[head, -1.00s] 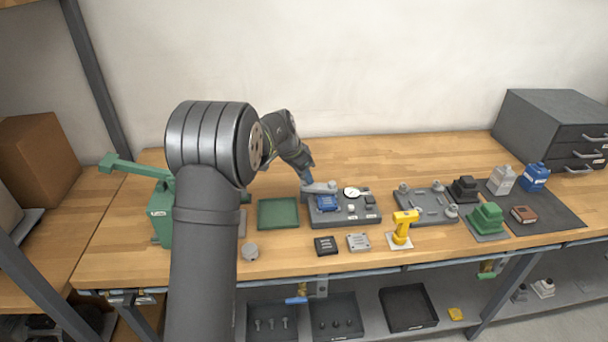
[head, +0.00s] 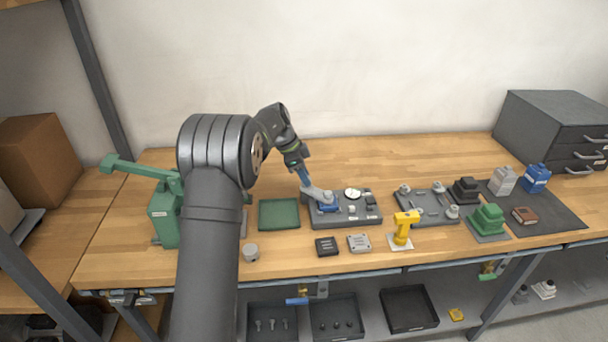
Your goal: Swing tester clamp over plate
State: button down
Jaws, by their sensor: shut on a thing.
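The tester (head: 350,221) is a dark grey base on the bench with a round white dial gauge and a blue block (head: 328,208) at its left end. The clamp (head: 318,193) is a light grey bar, now lying across the upper part of the blue block. My gripper (head: 305,186) is shut on the clamp's left, outer end, reaching down from behind. A separate plate cannot be made out under the clamp; the clamp hides part of the block top. Whether the clamp touches the block cannot be told.
A green tray (head: 279,214) lies left of the tester, and a grey tray (head: 428,207) with parts lies right. A yellow tool (head: 403,226), a black block (head: 326,246) and a grey block (head: 359,243) stand in front. A green press (head: 165,212) stands far left.

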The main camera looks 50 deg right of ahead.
dwell(0.3)
jog(key=c, duration=1.1)
grip_release()
jog(key=shift+o, duration=0.2)
jog(key=v, duration=1.7)
jog(key=shift+r, duration=0.25)
jog(key=x, duration=1.7)
jog(key=shift+f, duration=0.25)
